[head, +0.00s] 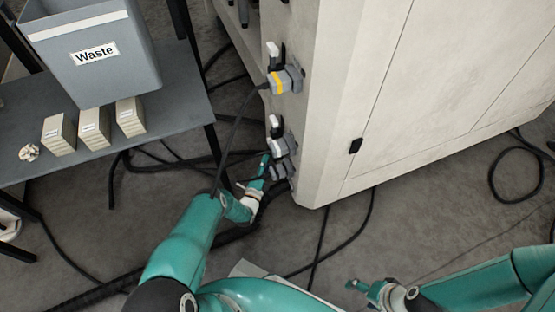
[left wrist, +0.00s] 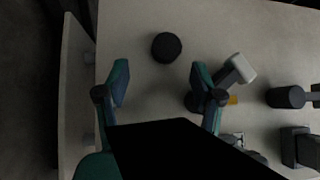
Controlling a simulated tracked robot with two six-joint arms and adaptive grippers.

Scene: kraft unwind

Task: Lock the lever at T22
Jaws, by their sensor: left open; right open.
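In the head view, my left gripper (head: 264,172) is at the lower end of a column of fittings on the pale cabinet's side. Beside it is a lower lever with a white handle (head: 278,152) and a grey body. Higher up is a grey connector with a yellow band (head: 287,80) and a cable. In the left wrist view, my left gripper's fingers (left wrist: 160,78) are apart with nothing between them. A white-ended lever (left wrist: 238,70) sits just right of the right finger, partly hidden by it. No T22 label is readable. My right gripper (head: 368,290) is open, low over the floor.
The pale cabinet (head: 345,110) fills the upper right. A grey table (head: 185,100) at left carries a Waste bin (head: 95,65) and small boxes (head: 94,128). Cables (head: 335,245) lie on the floor. A round black knob (left wrist: 166,47) shows on the panel in the left wrist view.

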